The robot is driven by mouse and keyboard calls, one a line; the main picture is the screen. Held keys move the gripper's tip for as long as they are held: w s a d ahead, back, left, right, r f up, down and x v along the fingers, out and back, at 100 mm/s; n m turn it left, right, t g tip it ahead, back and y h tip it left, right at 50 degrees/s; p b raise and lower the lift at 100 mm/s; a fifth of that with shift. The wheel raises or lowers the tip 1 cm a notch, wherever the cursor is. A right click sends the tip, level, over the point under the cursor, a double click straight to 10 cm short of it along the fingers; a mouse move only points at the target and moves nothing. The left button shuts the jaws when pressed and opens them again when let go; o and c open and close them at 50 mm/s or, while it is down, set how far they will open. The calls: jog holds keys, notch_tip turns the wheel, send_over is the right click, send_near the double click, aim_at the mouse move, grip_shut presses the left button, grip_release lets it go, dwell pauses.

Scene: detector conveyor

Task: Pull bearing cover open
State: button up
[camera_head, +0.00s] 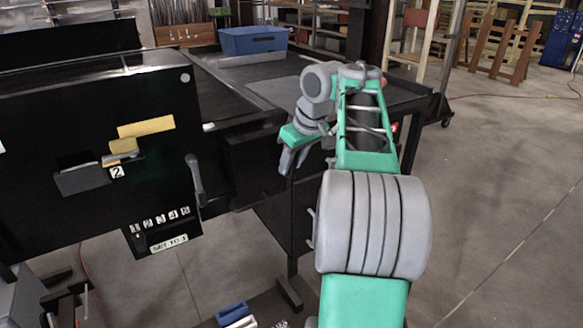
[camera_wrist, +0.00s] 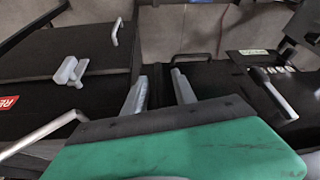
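I cannot tell for sure which part is the bearing cover. In the head view, a black machine panel (camera_head: 60,140) at the left carries a yellow bar (camera_head: 146,127), a grey plate (camera_head: 82,179) by a "2" label and a grey lever (camera_head: 195,178). My gripper (camera_head: 292,163) is right of this panel, apart from it. In the wrist view, my gripper (camera_wrist: 160,92) has its two grey fingers spread with nothing between them. A dark panel (camera_wrist: 35,55) with a grey knob (camera_wrist: 70,72) lies left of the fingers. A grey lever (camera_wrist: 274,95) lies to the right.
A black conveyor table (camera_head: 250,85) stands behind the panel, with a blue bin (camera_head: 253,40) on it. A numbered plate reading "SET TO 1" (camera_head: 168,243) hangs low. A blue object (camera_head: 232,313) is at the bottom. The concrete floor (camera_head: 500,190) at the right is clear.

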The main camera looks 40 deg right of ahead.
grip_shut()
dwell(1.4)
